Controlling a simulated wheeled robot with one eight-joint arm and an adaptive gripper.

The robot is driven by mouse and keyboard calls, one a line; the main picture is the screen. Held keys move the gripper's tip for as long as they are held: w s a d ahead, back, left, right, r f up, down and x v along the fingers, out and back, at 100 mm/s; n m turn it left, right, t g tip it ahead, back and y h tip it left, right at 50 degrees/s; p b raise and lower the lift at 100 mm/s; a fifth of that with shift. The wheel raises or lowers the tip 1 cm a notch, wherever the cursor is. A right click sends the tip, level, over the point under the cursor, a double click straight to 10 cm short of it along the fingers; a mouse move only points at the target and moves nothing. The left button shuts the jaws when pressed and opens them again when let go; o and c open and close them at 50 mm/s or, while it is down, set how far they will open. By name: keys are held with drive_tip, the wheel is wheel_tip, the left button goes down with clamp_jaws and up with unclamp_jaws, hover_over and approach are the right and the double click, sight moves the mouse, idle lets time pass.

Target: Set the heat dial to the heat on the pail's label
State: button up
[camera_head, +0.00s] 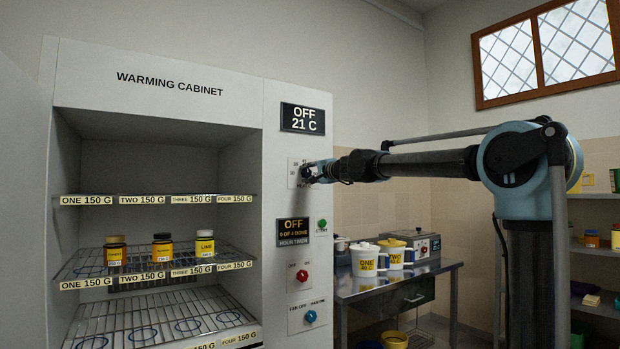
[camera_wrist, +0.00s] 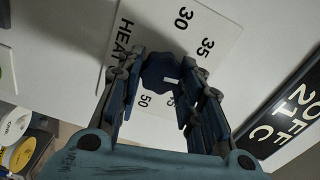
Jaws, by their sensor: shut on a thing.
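The heat dial (camera_wrist: 158,72) is a dark blue knob on a white plate marked HEAT, with 30, 35 and 50 readable and one number partly covered. A white mark on the knob points right in the wrist view, toward a finger that hides part of the scale. My gripper (camera_wrist: 160,88) is shut on the dial, one finger on each side. In the head view my gripper (camera_head: 312,173) covers most of the dial.
The warming cabinet (camera_head: 160,84) stands open at left, with several jars on its middle shelf. Its display (camera_head: 303,118) reads OFF 21 C. Below the dial are a green button (camera_head: 322,223), a red switch (camera_head: 302,276) and a blue fan knob (camera_head: 311,317).

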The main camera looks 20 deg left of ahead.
drive_tip(key=shift+w+d+f+m, duration=0.1)
drive_tip(key=shift+w+d+m, duration=0.1)
drive_tip(key=shift+m, duration=0.7)
drive_tip(key=shift+s, duration=0.1)
drive_tip(key=o, duration=1.1)
drive_tip(key=shift+f, duration=0.1)
drive_tip(key=shift+c, duration=0.2)
drive_tip(key=shift+a, duration=0.1)
drive_tip(key=v, duration=1.2)
